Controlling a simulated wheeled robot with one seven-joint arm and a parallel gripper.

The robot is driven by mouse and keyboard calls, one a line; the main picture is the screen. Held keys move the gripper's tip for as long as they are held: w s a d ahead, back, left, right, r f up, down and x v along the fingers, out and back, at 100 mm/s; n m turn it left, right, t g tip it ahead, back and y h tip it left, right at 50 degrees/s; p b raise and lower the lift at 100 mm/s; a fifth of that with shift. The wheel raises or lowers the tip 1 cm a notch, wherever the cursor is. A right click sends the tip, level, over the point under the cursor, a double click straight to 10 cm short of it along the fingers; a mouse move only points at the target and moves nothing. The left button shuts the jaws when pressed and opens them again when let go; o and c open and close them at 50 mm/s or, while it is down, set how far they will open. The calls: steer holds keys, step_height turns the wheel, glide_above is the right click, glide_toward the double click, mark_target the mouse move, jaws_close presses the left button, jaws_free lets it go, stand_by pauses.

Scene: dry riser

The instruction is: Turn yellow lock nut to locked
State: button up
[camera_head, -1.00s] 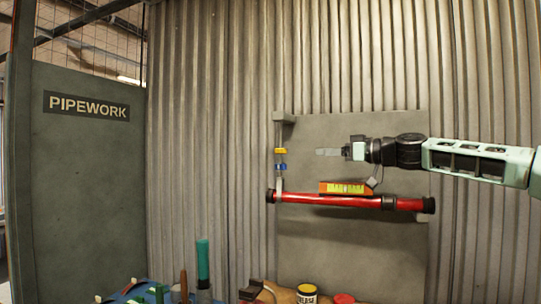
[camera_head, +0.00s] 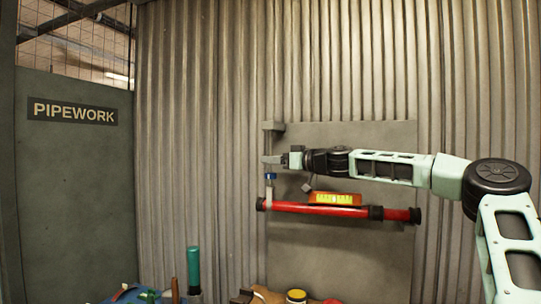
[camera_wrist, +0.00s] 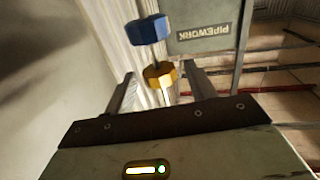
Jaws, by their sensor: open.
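The yellow lock nut (camera_wrist: 160,75) is a faceted ring on a thin vertical rod. In the wrist view it lies between the two fingers of my gripper (camera_wrist: 164,78), with a visible gap on each side. My gripper is open; in the head view (camera_head: 272,159) it is at the rod, just above the blue nut, and hides the yellow nut. The blue nut (camera_head: 270,176) sits on the same rod and also shows in the wrist view (camera_wrist: 148,29), beyond the fingers. Any lock marking is too small to see.
A red pipe (camera_head: 320,209) runs across the grey board below, with an orange level (camera_head: 335,199) on it. A bracket (camera_head: 273,127) juts out above the rod. Tools and tins, including a yellow-lidded tin (camera_head: 296,296), stand along the bottom. Corrugated wall is behind.

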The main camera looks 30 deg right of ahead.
steer(key=shift+x, duration=0.85)
steer(key=shift+c, duration=0.2)
steer(key=c, duration=0.9)
steer(key=shift+f+h+b, duration=0.15)
steer(key=shift+h+b, duration=0.15)
steer(key=shift+b, duration=0.1)
